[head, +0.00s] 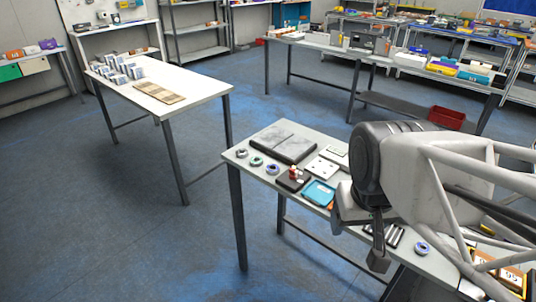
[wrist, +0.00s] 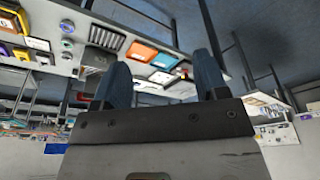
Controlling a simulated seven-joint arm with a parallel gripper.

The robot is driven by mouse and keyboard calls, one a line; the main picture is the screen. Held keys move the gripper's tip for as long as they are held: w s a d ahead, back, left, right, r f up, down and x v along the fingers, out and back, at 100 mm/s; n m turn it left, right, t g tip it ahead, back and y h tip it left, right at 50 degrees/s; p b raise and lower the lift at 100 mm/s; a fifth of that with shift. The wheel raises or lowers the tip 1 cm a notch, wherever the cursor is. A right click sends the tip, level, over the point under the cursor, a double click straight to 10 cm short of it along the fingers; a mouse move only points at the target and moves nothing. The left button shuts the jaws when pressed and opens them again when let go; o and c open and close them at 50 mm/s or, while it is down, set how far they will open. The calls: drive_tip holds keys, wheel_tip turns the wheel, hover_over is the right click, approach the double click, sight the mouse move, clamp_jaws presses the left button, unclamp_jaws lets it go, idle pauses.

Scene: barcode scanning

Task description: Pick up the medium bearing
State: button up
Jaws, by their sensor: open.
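Three small ring-shaped parts that look like bearings lie in a row near the left corner of the near table: a dark-rimmed one (head: 241,153), a green-rimmed one (head: 256,161) and a blue-purple one (head: 272,169). Another blue ring (head: 421,248) lies further right, beside dark bars. I cannot tell by size which is the medium bearing. My gripper (head: 377,245) hangs above the table's front edge, apart from the rings. In the wrist view its two blue-grey fingers (wrist: 161,75) stand apart with nothing between them. Small round parts (wrist: 67,27) show upper left there, too small to identify.
The near table (head: 240,143) also holds a dark flat slab (head: 284,143), white plates (head: 322,168), a teal item (head: 319,193) and a small red-topped object (head: 294,174). A second table (head: 195,91) with small boxes stands left. Open floor lies between.

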drive_tip(key=w+a+r+m, duration=0.15)
drive_tip(key=w+m, duration=0.25)
drive_tip(key=w, duration=0.9)
drive_tip(key=m+g, duration=0.3)
drive_tip(key=m, duration=0.9)
hover_over(272, 167)
drive_tip(key=f, duration=1.8)
drive_tip(key=shift+s+d+f, duration=0.15)
drive_tip(key=shift+s+f, duration=0.1)
drive_tip(key=shift+s, duration=0.1)
drive_tip(key=shift+w+f, duration=0.25)
drive_tip(key=shift+f, duration=1.3)
